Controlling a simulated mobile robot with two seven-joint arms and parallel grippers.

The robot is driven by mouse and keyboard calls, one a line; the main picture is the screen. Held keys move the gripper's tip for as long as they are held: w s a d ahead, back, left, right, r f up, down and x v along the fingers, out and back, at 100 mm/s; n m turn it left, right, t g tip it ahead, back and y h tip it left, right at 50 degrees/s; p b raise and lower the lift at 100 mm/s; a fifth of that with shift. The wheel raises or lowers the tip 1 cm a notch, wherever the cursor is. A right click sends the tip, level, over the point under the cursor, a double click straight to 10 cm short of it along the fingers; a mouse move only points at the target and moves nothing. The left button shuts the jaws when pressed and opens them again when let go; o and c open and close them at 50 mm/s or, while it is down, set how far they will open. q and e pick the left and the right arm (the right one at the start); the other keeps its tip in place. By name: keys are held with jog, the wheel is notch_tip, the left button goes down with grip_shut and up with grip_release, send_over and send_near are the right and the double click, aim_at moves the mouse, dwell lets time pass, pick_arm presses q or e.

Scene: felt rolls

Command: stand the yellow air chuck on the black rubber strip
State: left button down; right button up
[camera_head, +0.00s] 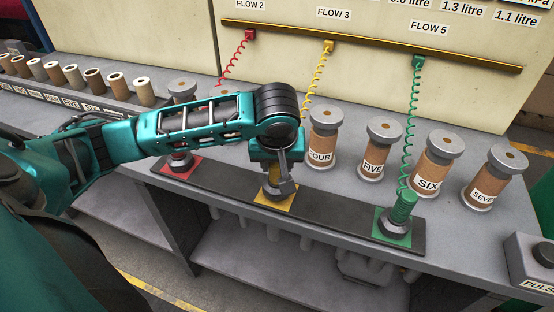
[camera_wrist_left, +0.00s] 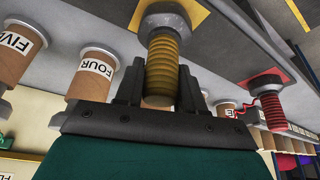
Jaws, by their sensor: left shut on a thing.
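The yellow air chuck (camera_wrist_left: 163,62) is ribbed, with a grey hex foot. My left gripper (camera_head: 277,178) is shut on its yellow body, and its two fingers flank it in the left wrist view (camera_wrist_left: 160,90). The chuck is upright, foot down, over the yellow square (camera_head: 276,199) on the black rubber strip (camera_head: 330,222). I cannot tell whether the foot touches the square. In the head view my arm and fingers hide most of the chuck. My right gripper is not in view.
The green chuck (camera_head: 400,208) stands on a green square at the strip's right. The red chuck (camera_wrist_left: 274,108) stands on a red square at its left. Numbered felt rolls, such as FOUR (camera_head: 323,140), line the bench behind. A coiled yellow hose (camera_head: 318,75) hangs behind my arm.

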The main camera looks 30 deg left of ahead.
pick_arm(q)
jog(key=shift+f, duration=0.45)
jog(key=c, duration=0.8)
grip_release()
jog(key=shift+c, duration=0.2)
jog(key=shift+o, duration=1.2)
jog(key=shift+f, duration=0.15)
jog(key=v, duration=1.3)
jog(key=shift+s, duration=0.1)
